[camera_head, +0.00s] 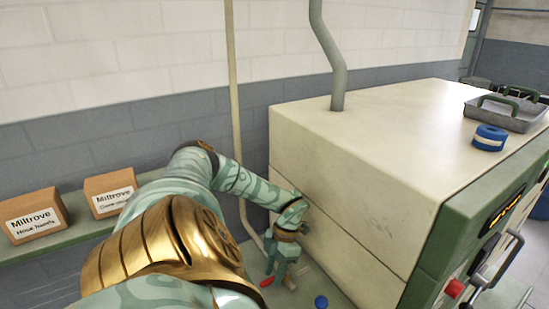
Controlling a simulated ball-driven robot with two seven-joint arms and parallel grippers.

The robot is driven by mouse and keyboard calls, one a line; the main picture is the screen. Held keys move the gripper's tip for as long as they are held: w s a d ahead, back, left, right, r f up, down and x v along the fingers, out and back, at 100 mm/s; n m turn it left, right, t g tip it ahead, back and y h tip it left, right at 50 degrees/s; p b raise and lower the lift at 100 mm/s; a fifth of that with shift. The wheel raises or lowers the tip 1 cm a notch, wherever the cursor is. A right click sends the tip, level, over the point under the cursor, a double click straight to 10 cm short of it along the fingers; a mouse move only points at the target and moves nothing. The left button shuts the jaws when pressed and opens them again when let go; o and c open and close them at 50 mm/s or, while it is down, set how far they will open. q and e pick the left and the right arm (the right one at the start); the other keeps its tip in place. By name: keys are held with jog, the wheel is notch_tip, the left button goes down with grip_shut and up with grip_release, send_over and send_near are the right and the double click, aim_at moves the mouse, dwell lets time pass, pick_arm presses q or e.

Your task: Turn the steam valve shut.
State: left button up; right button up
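My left arm reaches in from the bottom left, and its gripper (279,276) points down into the gap between the wall and the cream machine. A small red handle (267,282) shows right at the fingertips; it looks like part of a valve, but most of it is hidden. I cannot tell whether the fingers touch it or are closed on it. A small blue knob (321,302) stands to the right of the gripper at the bottom edge. My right gripper is not in view.
The big cream machine (350,185) stands close to the right of my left gripper. A pale pipe (233,110) runs down the wall behind. Two cardboard boxes (38,212) sit on a green shelf (75,236). A blue-and-white roll (489,138) and a metal tray (500,118) lie on the machine.

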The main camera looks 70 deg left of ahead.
pick_arm(q)
jog(key=shift+r, duration=0.1)
jog(key=shift+r, duration=0.35)
jog(key=r, duration=0.3)
jog(key=shift+s+d, duration=0.1)
jog(key=shift+d, duration=0.15)
jog(key=s+d+r+b, duration=0.1)
jog(key=s+d+r, duration=0.1)
jog(key=d+r, duration=0.2)
jog(key=s+d+r+b, duration=0.1)
jog(key=s+d+r, duration=0.2)
jog(key=d+r, duration=0.2)
jog(key=d, duration=0.3)
jog(key=shift+s+d+b, duration=0.15)
jog(key=shift+s+b, duration=0.15)
